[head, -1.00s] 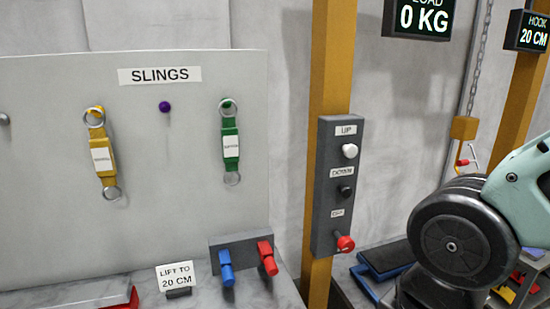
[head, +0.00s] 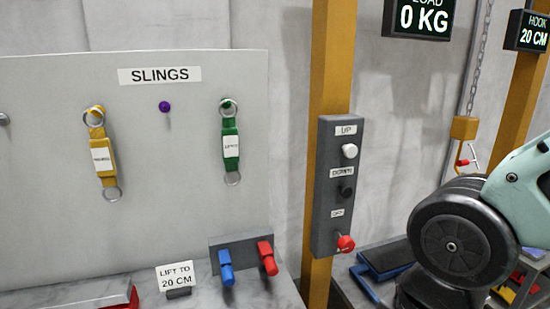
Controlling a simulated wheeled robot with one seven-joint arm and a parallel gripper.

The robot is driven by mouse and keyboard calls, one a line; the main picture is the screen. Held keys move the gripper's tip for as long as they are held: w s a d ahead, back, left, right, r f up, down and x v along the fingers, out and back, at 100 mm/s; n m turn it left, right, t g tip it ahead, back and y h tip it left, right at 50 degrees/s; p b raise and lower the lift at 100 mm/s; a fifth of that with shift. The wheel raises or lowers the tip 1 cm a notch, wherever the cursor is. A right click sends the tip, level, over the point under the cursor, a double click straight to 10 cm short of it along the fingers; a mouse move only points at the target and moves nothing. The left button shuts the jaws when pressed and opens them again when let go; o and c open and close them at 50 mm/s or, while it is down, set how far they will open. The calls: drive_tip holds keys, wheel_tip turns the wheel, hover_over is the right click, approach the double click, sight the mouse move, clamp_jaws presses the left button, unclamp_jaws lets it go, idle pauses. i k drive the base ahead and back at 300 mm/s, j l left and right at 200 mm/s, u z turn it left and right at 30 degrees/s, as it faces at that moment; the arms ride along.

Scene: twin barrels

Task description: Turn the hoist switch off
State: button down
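The hoist control box (head: 332,215) is a dark grey panel fixed upright on a yellow post. It carries a white knob (head: 349,151) labelled UP, a black knob (head: 346,191) labelled DOWN, and a red-tipped switch (head: 345,243) under the lowest label, which is blurred. The red switch sticks out from the panel toward the lower right. Part of my arm fills the right edge of the head view, to the right of the box and apart from it. My gripper is not in view.
A board labelled SLINGS holds a yellow sling (head: 102,155) and a green sling (head: 231,148). Below are a blue handle (head: 226,267), a red handle (head: 267,258) and a LIFT TO 20 CM sign (head: 176,276). Displays read 0 KG (head: 420,18) and HOOK 20 CM (head: 533,32).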

sight(345, 244)
drive_tip(key=k+l+z, duration=0.1)
drive_tip(key=l, duration=0.45)
drive_tip(key=k+l+z, duration=0.1)
drive_tip(key=l, duration=0.45)
drive_tip(key=k+l+z, duration=0.1)
drive_tip(key=l, duration=0.45)
drive_tip(key=k+l+z, duration=0.1)
drive_tip(key=l, duration=0.5)
drive_tip(key=u, duration=1.25)
drive_tip(key=i+l+u, duration=0.35)
drive_tip(key=i+l, duration=0.6)
drive_tip(key=i, duration=0.1)
